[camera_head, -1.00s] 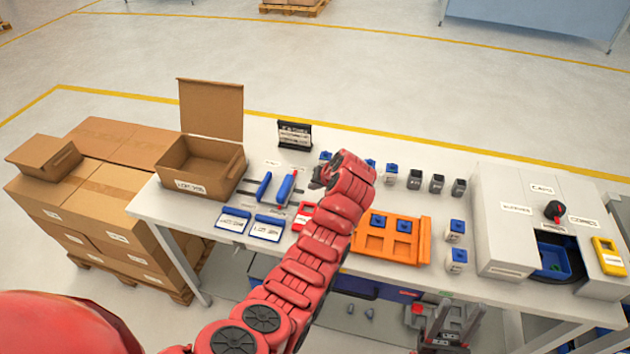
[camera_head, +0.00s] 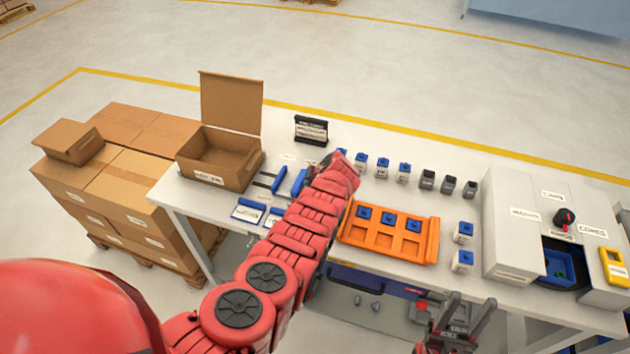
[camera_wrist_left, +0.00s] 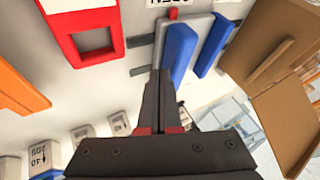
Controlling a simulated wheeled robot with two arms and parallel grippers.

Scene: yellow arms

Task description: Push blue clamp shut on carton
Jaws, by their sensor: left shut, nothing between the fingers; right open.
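The blue clamp shows as two blue bars (camera_head: 298,182) (camera_head: 279,179) on the bench beside the carton, partly behind my left arm. The wrist view shows the nearer bar (camera_wrist_left: 181,47), with a grey strip along it, and the second bar (camera_wrist_left: 212,45). The brown carton (camera_head: 215,165) stands open on the bench's left end, lid upright; its edge shows in the wrist view (camera_wrist_left: 285,78). My left gripper (camera_wrist_left: 160,74) is shut and empty, its tips at the lower end of the nearer bar; I cannot tell if they touch. My right gripper (camera_head: 470,304) is open and empty at the bench's front.
A red frame (camera_wrist_left: 88,35) lies beside the clamp. An orange tray (camera_head: 432,240) with blue pieces is right of my left arm. Blue-edged label holders (camera_head: 248,211) lie at the front edge. Small cups (camera_head: 427,179) and a dark sign (camera_head: 311,130) stand farther back.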

